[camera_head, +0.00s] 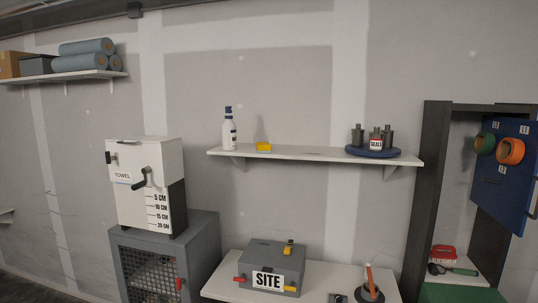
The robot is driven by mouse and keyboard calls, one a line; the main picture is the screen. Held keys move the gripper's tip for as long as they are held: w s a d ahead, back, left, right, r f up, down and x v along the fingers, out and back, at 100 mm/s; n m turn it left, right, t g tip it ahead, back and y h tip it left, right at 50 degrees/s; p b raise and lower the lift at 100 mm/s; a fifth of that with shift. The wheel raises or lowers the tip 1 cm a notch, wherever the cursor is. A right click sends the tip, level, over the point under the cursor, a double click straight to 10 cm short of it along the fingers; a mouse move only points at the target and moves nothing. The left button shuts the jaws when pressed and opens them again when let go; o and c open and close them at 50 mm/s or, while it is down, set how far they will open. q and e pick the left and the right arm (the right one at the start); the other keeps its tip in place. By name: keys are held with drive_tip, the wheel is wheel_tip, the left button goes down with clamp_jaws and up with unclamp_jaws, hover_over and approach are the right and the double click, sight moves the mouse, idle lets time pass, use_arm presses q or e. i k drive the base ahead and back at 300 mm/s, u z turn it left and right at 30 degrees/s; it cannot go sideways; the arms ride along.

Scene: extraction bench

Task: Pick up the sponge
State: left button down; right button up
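A small yellow block that looks like the sponge (263,146) lies on the white wall shelf (310,154), a little right of a white bottle with a dark blue top (229,130). A dull upright shape shows just behind the block, too small to make out. Neither of my grippers shows in the head view.
A blue round tray (353,151) with several grey bottles stands at the shelf's right end. Below are a grey SITE box (259,264) on a white bench and a TOWEL dispenser (132,158) on a grey cabinet. The shelf's middle is clear.

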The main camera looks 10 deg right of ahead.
sight(263, 147)
drive_tip(key=z, duration=0.8)
drive_tip(key=k, duration=0.1)
drive_tip(key=u, duration=1.65)
drive_tip(key=i, duration=2.25)
drive_tip(key=z, duration=0.45)
